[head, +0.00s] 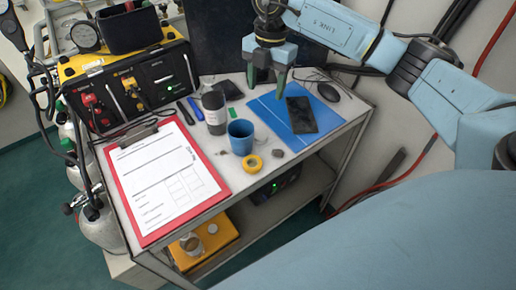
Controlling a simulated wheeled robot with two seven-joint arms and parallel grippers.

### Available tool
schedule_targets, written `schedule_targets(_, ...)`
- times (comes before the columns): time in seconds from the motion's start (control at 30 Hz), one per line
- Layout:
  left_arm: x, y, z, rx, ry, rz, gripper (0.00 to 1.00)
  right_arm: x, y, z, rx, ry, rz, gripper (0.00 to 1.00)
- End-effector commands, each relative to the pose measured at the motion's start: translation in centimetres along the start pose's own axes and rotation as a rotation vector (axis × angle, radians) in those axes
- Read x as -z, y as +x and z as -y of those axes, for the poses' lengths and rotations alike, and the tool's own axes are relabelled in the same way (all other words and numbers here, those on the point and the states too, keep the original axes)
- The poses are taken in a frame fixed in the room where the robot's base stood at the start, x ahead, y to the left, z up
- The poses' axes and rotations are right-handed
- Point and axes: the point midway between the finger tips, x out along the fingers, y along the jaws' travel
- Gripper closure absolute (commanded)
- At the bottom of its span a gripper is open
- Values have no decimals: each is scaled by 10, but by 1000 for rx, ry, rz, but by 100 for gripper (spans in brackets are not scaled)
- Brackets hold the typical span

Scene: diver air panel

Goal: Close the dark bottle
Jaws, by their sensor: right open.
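A dark cylinder-shaped container with a pale label band (215,113) stands upright on the table, left of the blue cup; whether it has a lid is too small to tell. Grey gas bottles stand left of the table; the nearer one (100,228) has a dark valve knob (68,208) at its neck, among hoses. Whether that valve is open cannot be seen. My right gripper (266,86) is open and empty, fingers pointing down above the blue folder, right of the dark container and far from the gas bottles. My left gripper is not in view.
A yellow-and-black panel case (140,88) with gauges and knobs stands at the table's back left. A red clipboard (140,230), blue cup (241,137), yellow tape roll (252,164), blue folder (272,118), phone (301,115) and mouse (328,92) crowd the tabletop.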

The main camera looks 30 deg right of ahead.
Motion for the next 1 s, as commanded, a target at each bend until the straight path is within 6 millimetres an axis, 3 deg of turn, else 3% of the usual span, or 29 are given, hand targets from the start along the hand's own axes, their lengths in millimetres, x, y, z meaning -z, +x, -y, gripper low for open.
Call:
schedule_targets(0.03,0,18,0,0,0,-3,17,-2,18,0,-1,0,0,42)
schedule_targets(0.2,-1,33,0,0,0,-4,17,-4,32,0,-2,0,1,42)
schedule_targets(0.67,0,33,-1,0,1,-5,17,-4,35,0,-1,0,0,42)
schedule_targets(1.0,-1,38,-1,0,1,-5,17,-4,94,0,1,0,-2,42)
